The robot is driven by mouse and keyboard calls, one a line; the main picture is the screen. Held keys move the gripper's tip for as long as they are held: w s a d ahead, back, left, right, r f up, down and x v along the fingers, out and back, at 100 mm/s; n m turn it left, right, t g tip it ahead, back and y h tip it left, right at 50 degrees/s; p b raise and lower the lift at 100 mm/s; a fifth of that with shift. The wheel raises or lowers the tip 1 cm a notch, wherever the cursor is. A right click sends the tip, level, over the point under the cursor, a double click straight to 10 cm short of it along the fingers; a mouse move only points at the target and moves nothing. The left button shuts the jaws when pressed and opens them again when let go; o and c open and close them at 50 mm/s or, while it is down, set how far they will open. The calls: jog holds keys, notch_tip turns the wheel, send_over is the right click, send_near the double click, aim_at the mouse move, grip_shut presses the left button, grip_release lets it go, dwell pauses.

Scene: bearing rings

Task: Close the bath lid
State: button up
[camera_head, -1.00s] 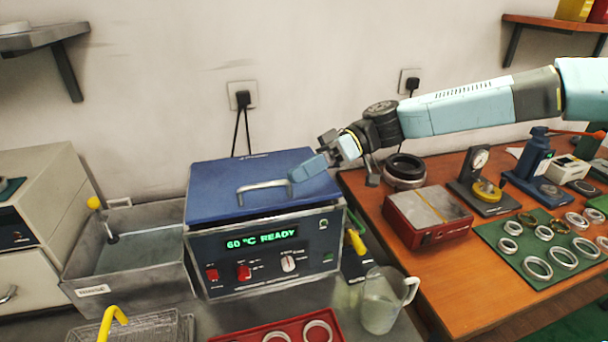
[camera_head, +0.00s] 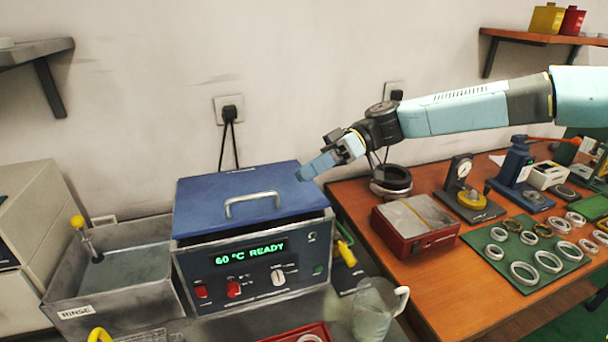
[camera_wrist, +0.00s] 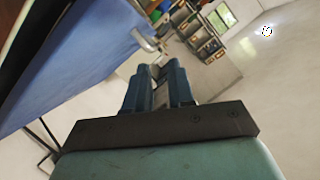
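The bath is a metal box with a dark blue front panel (camera_head: 210,271) whose display reads "60 °C READY". Its blue lid (camera_head: 205,195) lies low and nearly flat over the top, with a metal handle (camera_head: 252,203) upon it. A dark gap shows between the lid's front edge and the box below. The lid (camera_wrist: 75,65) also fills the left of the wrist view, with its handle (camera_wrist: 146,38) beyond my fingers. My gripper (camera_head: 312,169) is just off the lid's right edge, apart from the handle. Its fingers look close together, with nothing seen held between them.
A rinse tank (camera_head: 130,290) stands left of the bath. A glass jug (camera_head: 375,308) and a yellow handle (camera_head: 346,254) are at its right. The wooden bench (camera_head: 390,263) holds a red box (camera_head: 432,240), a gauge stand (camera_head: 461,188) and a green mat (camera_head: 507,279) with several rings.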

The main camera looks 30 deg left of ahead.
jog(key=v, duration=0.6)
jog(key=shift+w, duration=0.35)
dwell(0.4)
jog(key=shift+d+r, duration=0.1)
